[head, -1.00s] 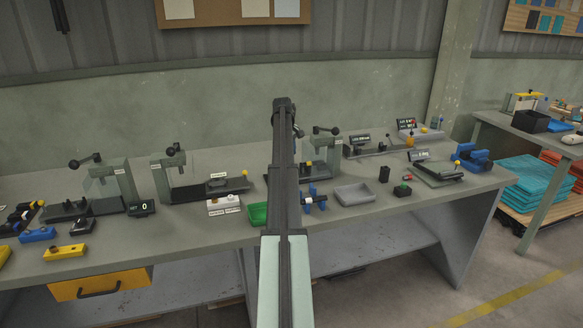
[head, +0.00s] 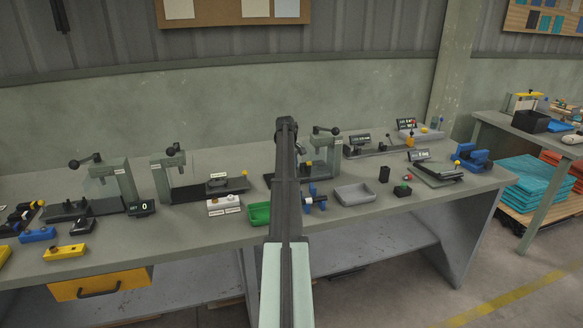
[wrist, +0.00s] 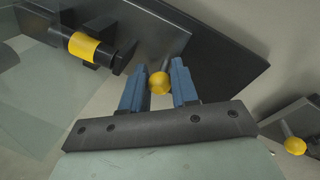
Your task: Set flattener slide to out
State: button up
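In the wrist view my gripper (wrist: 159,72) has its two blue fingers apart, one on each side of a yellow ball knob (wrist: 159,83). The knob is on a short grey rod beside a dark plate (wrist: 215,45). Gaps show between the knob and both fingers.
A second yellow knob (wrist: 295,146) and a yellow-banded cylinder (wrist: 88,47) are close by in the wrist view. Another press (head: 176,170) stands to the left.

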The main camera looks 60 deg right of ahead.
grip_shut()
jog(key=w+a, duration=0.9)
jog(key=shift+w+a, duration=0.25)
jog(key=shift+w, duration=0.05)
jog(key=shift+o, duration=0.5)
grip_release()
notch_tip(320, 180, up, 14)
jog(key=a, duration=0.2)
jog(key=shift+w+a+f, duration=0.2)
jog(key=shift+w+a, duration=0.05)
jog(key=shift+a, duration=0.1)
